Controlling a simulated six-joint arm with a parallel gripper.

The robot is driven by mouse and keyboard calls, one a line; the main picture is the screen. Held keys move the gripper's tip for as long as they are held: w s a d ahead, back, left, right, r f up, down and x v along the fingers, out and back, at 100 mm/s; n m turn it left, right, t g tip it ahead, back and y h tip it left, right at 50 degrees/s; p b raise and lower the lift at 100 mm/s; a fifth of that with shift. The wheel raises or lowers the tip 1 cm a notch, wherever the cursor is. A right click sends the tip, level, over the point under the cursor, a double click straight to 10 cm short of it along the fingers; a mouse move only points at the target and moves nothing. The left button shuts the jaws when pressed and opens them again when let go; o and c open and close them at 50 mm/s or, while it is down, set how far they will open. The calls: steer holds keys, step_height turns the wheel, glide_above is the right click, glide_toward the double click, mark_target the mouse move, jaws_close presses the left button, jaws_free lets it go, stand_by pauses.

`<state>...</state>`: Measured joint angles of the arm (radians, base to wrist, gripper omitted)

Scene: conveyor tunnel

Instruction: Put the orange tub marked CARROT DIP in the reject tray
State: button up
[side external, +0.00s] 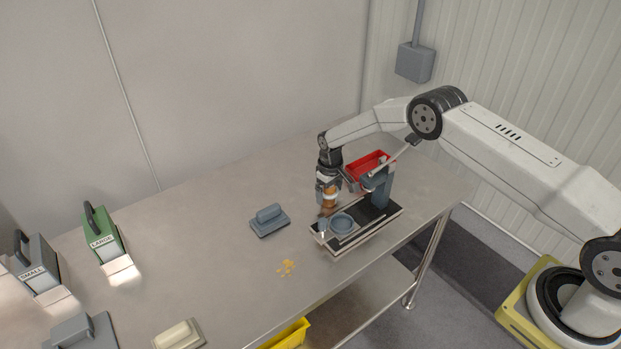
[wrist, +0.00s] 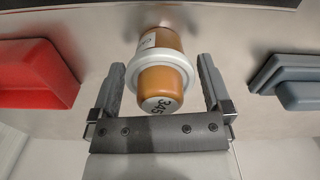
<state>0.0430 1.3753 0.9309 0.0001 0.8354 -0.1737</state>
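The orange tub (side external: 329,198) stands on the steel table beside the left end of the conveyor in the side view. The wrist view shows the tub (wrist: 161,83) with an orange top marked 345, a wide white collar and an orange body. A white label shows on its side, but I cannot read it. My gripper (wrist: 161,75) points down over the tub, with a finger on each side. A gap shows at the right finger, and the fingers look open. A red tray (side external: 354,170) stands behind; it also shows at left in the wrist view (wrist: 35,72).
A grey-blue block (side external: 269,221) lies to the left, showing at right in the wrist view (wrist: 295,80). LARGE (side external: 101,233) and SMALL (side external: 36,265) blocks stand far left.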

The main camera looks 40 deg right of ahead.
steer(key=shift+r, duration=0.1)
steer(key=shift+r, duration=6.1)
steer(key=shift+s, duration=0.1)
steer(key=s+a+r+t, duration=0.1)
steer(key=s+a+r, duration=0.1)
steer(key=s+r, duration=0.9)
steer(key=s+m+t, duration=0.1)
steer(key=s, duration=1.8)
steer(key=shift+s+a+f+t, duration=0.25)
steer(key=shift+s+f+t, duration=0.05)
steer(key=shift+s+f, duration=0.1)
steer(key=shift+c, duration=0.5)
steer(key=shift+w, duration=0.1)
